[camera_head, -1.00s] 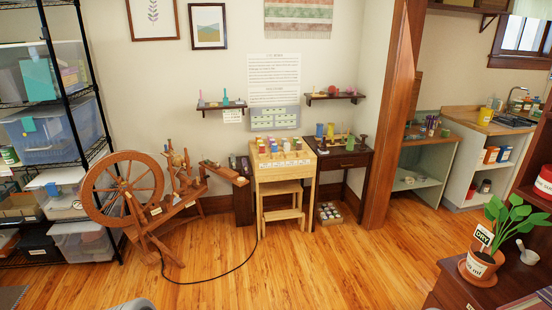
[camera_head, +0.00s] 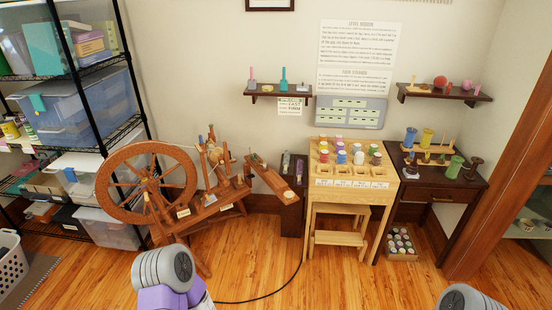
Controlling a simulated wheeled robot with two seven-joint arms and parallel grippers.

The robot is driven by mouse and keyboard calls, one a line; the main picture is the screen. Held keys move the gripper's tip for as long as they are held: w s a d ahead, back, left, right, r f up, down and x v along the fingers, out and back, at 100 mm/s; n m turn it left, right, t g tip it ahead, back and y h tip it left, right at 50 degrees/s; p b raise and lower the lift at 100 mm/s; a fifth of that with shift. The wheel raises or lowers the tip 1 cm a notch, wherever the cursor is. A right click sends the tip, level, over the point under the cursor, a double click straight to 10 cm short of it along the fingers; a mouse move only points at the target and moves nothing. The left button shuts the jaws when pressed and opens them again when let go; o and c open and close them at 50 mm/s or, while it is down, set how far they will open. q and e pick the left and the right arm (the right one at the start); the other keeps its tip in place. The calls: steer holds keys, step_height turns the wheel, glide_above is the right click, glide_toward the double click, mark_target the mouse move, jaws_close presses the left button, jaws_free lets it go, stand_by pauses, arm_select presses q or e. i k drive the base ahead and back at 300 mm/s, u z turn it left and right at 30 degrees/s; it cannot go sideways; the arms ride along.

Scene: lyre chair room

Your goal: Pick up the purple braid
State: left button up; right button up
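I cannot make out a purple braid for certain in the head view. A narrow dark stand (camera_head: 291,205) between the spinning wheel and the light wooden table has small objects on top, too small to identify. The spinning wheel (camera_head: 147,190) stands at left, with its bobbins and a long wooden arm reaching right. Rounded grey and purple links of my own arms show at the bottom edge, left of centre and at right. Neither gripper's fingers are visible.
A light wooden table (camera_head: 350,182) holds several coloured jars, with a step stool (camera_head: 340,225) below. A dark side table (camera_head: 440,190) stands at right, a crate of jars (camera_head: 401,243) beneath. Wire shelving (camera_head: 138,120) is at left. A cable (camera_head: 262,299) crosses the otherwise open floor.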

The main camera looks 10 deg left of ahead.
mark_target(299, 167)
steer(key=u, duration=0.1)
steer(key=i, duration=0.45)
steer(key=u, duration=0.65)
steer(key=i, duration=1.25)
steer(key=z, duration=0.85)
steer(key=i, duration=0.8)
steer(key=z, duration=0.8)
steer(key=i, duration=0.5)
